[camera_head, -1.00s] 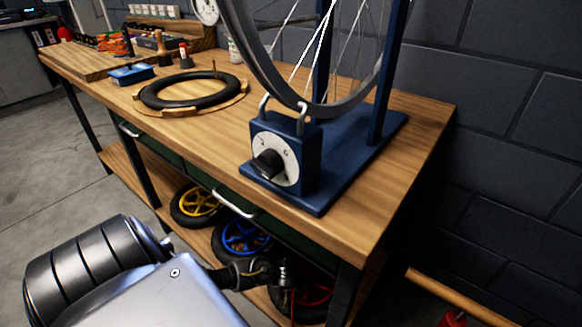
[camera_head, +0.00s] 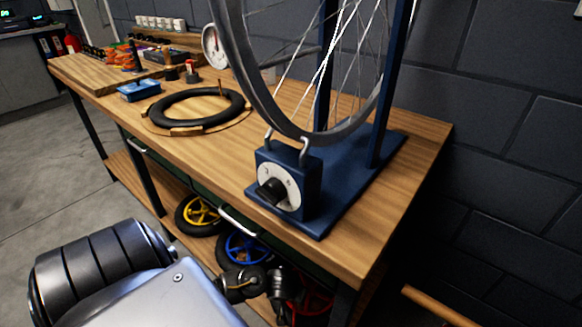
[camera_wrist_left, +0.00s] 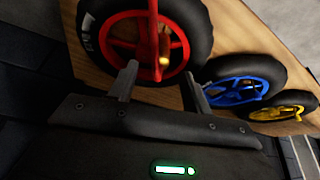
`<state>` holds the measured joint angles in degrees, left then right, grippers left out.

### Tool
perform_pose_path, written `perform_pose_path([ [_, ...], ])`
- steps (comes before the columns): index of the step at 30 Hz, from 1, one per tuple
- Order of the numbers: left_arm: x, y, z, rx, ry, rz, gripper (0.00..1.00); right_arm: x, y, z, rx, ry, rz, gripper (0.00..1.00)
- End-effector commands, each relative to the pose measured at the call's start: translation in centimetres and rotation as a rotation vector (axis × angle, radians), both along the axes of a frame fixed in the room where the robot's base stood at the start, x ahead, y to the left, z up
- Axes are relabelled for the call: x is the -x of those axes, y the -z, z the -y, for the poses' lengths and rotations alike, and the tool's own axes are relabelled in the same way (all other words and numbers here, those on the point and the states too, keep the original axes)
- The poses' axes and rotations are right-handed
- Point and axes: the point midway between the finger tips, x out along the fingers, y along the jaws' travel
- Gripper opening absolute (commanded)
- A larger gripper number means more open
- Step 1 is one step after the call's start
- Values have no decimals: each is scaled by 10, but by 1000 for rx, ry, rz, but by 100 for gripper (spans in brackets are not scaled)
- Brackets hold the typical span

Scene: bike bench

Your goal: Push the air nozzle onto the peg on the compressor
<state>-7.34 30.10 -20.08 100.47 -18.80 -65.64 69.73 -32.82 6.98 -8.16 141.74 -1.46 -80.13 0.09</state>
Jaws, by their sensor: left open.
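I cannot make out the air nozzle, the compressor or its peg in either view. My left gripper (camera_wrist_left: 160,84) shows in the left wrist view with its two fingers apart and nothing seen between the tips. Beyond the fingers are a red-spoked wheel (camera_wrist_left: 122,36), a blue-spoked wheel (camera_wrist_left: 235,92) and a yellow-spoked wheel (camera_wrist_left: 280,112) on a wooden shelf. In the head view my left arm crosses the bottom left, in front of the bench. Its gripper is not clearly made out there. My right gripper is not in view.
A wooden workbench (camera_head: 350,215) carries a blue truing stand (camera_head: 350,180) with a wheel, a black tyre (camera_head: 195,108), a blue tray (camera_head: 139,91) and a dial gauge (camera_head: 214,45). Wheels fill the lower shelf. A wooden pole (camera_head: 440,304) is at lower right. Floor at left is clear.

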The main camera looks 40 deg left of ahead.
Motion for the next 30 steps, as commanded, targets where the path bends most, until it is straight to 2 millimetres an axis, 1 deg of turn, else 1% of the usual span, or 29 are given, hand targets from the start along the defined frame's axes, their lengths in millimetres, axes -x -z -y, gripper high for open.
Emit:
perform_pose_path([
  [1,2,-5,1,1,0,-1,49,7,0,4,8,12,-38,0],
  [6,5,-12,2,0,0,-1,49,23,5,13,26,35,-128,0],
  [13,6,-14,3,0,2,-1,49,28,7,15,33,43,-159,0],
  [15,10,-16,10,2,21,-2,49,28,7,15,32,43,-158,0],
  [17,17,-21,22,3,58,-5,49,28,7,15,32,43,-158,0],
  [20,37,-39,50,2,156,-11,49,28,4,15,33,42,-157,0],
  [21,47,-49,61,0,203,-14,49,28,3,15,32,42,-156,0],
  [24,75,-77,83,-6,311,-26,49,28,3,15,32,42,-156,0],
  [27,101,-104,94,-13,404,-38,49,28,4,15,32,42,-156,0],
  [30,123,-126,99,-19,476,-51,49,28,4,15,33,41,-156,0],
])
